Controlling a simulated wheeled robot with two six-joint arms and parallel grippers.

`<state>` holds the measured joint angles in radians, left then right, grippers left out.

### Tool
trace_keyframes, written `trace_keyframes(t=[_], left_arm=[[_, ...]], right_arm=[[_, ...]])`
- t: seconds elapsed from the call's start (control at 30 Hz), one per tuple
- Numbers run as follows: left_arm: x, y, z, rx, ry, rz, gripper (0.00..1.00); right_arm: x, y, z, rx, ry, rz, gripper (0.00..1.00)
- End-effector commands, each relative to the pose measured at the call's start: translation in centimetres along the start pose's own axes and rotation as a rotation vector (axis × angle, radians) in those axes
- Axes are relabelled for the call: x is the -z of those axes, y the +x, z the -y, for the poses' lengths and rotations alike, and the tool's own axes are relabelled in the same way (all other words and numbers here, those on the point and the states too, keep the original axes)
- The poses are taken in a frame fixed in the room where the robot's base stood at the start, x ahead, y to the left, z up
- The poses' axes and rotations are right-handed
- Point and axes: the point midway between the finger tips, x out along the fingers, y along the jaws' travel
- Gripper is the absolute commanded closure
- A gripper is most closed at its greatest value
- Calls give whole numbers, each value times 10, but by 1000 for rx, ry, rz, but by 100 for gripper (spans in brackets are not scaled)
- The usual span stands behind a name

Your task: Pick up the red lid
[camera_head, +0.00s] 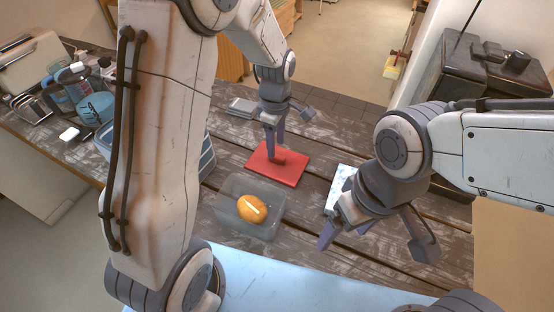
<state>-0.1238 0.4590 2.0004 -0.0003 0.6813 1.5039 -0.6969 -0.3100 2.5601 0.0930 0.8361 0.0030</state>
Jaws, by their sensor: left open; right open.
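The flat red lid (292,173) lies on the dark wooden table near the middle of the view. A small dark red piece, perhaps a pull, stands up from its middle. My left gripper (290,125) is open above the lid. One finger points down close to the pull, and the other is spread to the right. I cannot tell if it touches the lid. My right gripper (378,243) is open and empty over the right part of the table, apart from the lid.
A clear grey box (229,215) holding an orange fruit (251,209) stands just in front of the lid. A pale blue patterned item (340,183) lies right of it, partly hidden by my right gripper. Bottles (78,85) crowd the far left. A black machine (478,70) stands at back right.

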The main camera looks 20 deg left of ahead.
Motion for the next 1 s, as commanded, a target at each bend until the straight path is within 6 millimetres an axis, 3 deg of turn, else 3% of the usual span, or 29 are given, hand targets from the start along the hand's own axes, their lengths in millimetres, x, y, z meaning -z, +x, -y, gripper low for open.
trace_keyframes(t=[0.23,0.4,0.67,0.8,1.0], left_arm=[[-9,29,-1,7,2,0,45],[-8,48,-1,3,1,0,45],[-8,51,-2,1,2,0,45],[-8,51,-2,1,2,0,99],[-8,50,-2,1,2,0,100]], right_arm=[[1,-21,2,0,-3,0,15],[1,-23,2,0,-4,0,15],[1,-22,2,0,-4,0,15],[1,-22,2,0,-4,0,15],[1,-22,2,0,-4,0,15]])
